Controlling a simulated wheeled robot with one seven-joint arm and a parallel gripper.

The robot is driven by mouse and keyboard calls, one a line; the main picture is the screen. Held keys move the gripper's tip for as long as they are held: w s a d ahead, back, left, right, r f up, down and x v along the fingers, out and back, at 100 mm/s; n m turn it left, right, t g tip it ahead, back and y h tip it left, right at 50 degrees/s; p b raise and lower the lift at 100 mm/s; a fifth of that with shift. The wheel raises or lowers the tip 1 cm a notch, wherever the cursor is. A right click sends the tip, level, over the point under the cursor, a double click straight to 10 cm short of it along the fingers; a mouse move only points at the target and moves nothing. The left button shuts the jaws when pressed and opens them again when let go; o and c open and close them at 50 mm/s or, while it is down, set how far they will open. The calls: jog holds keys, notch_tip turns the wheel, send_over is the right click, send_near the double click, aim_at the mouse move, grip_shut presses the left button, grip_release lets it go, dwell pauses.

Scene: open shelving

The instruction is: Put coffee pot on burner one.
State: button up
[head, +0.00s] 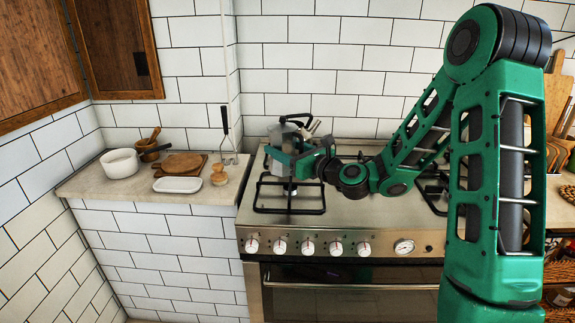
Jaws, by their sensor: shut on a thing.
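The coffee pot (284,136) is a grey metal pot at the left end of the stove, with its lid and upper body showing above my gripper. My gripper (290,160) is shut on the pot and covers part of its middle. The pot looks upright over the left burner (289,196), which has a black grate. I cannot tell whether the pot's base touches the grate. The pot's handle is mostly hidden by my gripper.
The stove front has several white knobs (308,247). A tiled wall stands close behind. My arm hides much of the stove's right side.

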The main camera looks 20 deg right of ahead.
jog(key=shift+w+d+f, duration=0.4)
jog(key=shift+w+f, duration=0.55)
jog(key=shift+f, duration=0.3)
jog(key=shift+w+d+f, duration=0.45)
jog(key=shift+w+f, duration=0.5)
jog(key=shift+f, duration=0.35)
jog(key=shift+w+d+f, duration=0.4)
jog(key=shift+w+f, duration=0.55)
jog(key=shift+f, duration=0.3)
jog(key=shift+f, duration=0.15)
jog(key=o, duration=1.5)
jog(key=v, duration=1.2)
